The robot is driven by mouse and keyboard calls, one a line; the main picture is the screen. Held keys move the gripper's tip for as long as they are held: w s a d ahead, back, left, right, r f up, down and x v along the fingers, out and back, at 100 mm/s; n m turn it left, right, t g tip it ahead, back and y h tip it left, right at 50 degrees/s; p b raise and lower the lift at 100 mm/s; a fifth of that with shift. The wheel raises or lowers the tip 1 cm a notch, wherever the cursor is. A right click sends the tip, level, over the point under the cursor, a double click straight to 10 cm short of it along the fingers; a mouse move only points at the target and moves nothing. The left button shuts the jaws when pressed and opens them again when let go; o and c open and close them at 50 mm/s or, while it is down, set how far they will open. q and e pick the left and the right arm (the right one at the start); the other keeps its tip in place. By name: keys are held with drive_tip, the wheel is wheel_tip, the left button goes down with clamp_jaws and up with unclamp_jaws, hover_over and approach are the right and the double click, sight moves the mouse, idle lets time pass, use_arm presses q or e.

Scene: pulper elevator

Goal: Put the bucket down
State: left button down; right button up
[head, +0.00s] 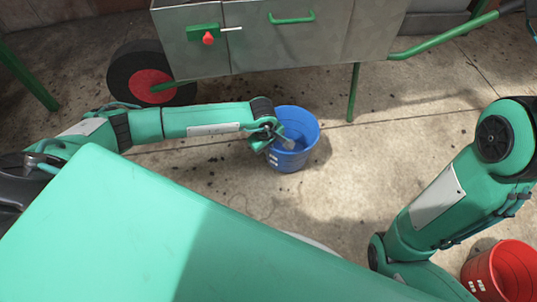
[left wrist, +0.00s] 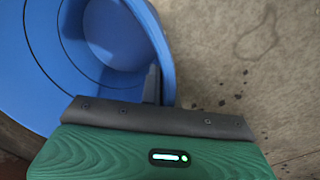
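The blue bucket (head: 296,126) is upright in the middle of the head view, below the metal cart. My left gripper (head: 284,142) is at the bucket's near left rim. In the left wrist view the bucket (left wrist: 95,50) fills the upper left, and the narrow dark fingers (left wrist: 152,85) sit close together on its wall at the rim. The gripper looks shut on that rim. The bucket's underside is hidden, so I cannot tell whether it touches the floor. My right arm is at the right of the head view, but its gripper is out of sight.
A metal cart (head: 285,45) with green legs and a black wheel with a red hub (head: 150,83) stands behind the bucket. A red bucket (head: 503,272) is at the lower right beside my right arm. The concrete floor (head: 375,150) right of the blue bucket is clear.

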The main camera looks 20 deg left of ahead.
use_arm(q)
drive_tip(key=shift+f+b, duration=0.4)
drive_tip(key=shift+f, duration=0.7)
drive_tip(key=shift+f, duration=0.2)
drive_tip(key=c, duration=1.7)
unclamp_jaws()
